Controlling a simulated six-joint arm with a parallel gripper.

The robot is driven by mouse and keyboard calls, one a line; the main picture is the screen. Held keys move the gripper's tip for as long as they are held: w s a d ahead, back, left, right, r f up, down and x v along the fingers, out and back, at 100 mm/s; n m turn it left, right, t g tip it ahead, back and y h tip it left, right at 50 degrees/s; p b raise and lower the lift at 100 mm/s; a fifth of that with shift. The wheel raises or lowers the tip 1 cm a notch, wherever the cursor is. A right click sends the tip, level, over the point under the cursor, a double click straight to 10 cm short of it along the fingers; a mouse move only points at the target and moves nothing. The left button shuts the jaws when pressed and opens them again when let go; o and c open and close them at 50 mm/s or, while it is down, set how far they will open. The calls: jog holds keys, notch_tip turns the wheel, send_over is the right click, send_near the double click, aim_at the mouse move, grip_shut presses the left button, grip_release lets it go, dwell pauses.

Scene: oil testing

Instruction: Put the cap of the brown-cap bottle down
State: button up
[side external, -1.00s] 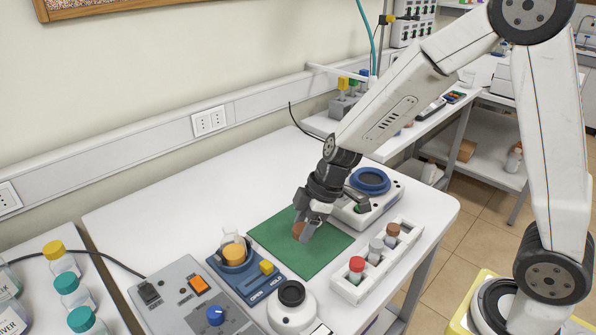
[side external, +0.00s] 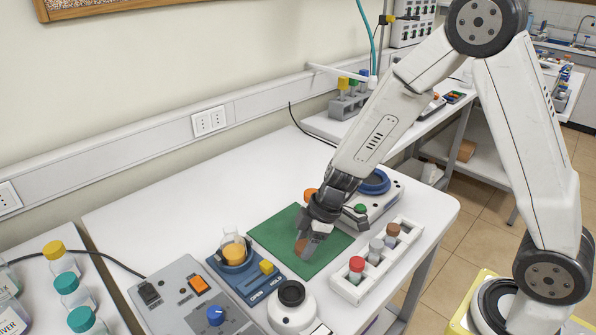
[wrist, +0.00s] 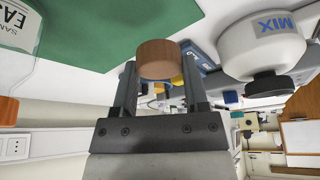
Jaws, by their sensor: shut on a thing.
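My gripper (side external: 304,252) is shut on a brown cap (side external: 301,245), over the green mat (side external: 272,232). In the wrist view the cap (wrist: 158,58) is held between the two fingertips (wrist: 158,75). In the side view the cap is partly hidden by a finger. I cannot tell whether it touches the mat. A clear vessel (side external: 232,240) with amber contents sits in the blue holder (side external: 245,281) marked OPEN and HOLD, left of the mat, with no cap on top.
A white rack (side external: 347,291) with red-, grey- and brown-capped vials stands right of the mat. A white MIX device (side external: 292,312) is in front, also in the wrist view (wrist: 262,45). An orange-topped item (side external: 310,194) shows behind my gripper. The back left of the table is clear.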

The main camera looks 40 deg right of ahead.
aim_at(305, 263)
jog(key=shift+f, duration=1.75)
jog(key=shift+f, duration=0.15)
jog(key=o, duration=1.2)
jog(key=shift+v, duration=1.1)
jog(key=v, duration=1)
